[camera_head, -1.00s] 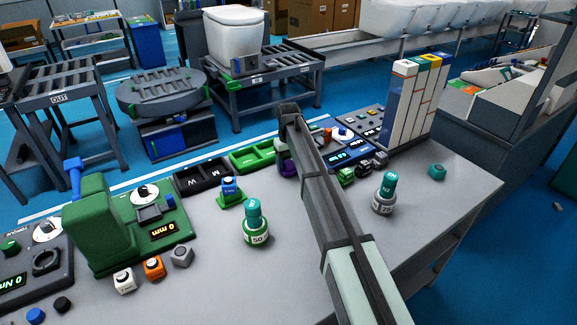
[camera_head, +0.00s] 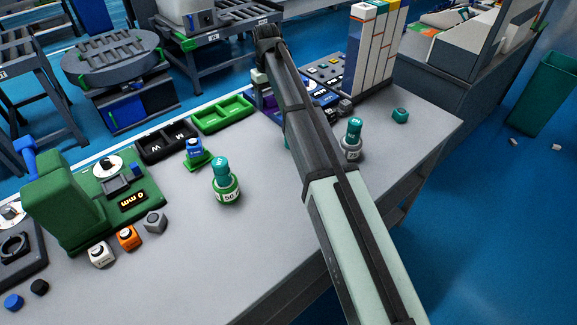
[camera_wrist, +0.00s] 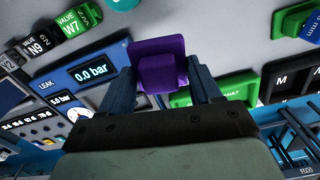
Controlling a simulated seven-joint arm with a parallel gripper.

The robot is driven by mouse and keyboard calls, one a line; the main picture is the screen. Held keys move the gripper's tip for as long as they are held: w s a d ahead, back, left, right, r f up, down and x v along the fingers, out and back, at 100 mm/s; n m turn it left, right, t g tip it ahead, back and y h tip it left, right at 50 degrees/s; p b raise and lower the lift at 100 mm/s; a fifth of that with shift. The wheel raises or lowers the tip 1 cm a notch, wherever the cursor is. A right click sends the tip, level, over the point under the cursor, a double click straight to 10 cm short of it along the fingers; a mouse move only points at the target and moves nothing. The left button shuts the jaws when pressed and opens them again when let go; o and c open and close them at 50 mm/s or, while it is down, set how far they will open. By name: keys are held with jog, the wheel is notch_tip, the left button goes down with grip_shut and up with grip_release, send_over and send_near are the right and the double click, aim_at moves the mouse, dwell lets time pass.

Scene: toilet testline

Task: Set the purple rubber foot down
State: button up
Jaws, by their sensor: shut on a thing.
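The purple rubber foot (camera_wrist: 157,50) shows in the wrist view as a wide flat part with a smaller block at its near side. My gripper (camera_wrist: 162,80) is shut on it, with one dark blue finger on each side. In the head view, my arm hides most of the gripper, and only a small purple patch shows beside the arm near the bench's back edge. I cannot tell whether the foot touches the surface beneath it.
A green tray (camera_head: 222,113) and a black tray (camera_head: 167,143) lie left of my arm. A green 50 weight (camera_head: 226,185) and a grey 75 weight (camera_head: 351,140) stand in front.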

jog(key=n, duration=0.1)
send_over(291, 173)
jog(key=f, duration=0.2)
jog(key=shift+n, duration=0.5)
jog(key=shift+w+f, duration=0.1)
jog(key=shift+f, duration=4.75)
jog(key=shift+f, duration=0.2)
jog(key=o, duration=1.1)
jog(key=shift+r, duration=0.15)
notch_tip(291, 173, up, 12)
jog(key=shift+r, duration=0.1)
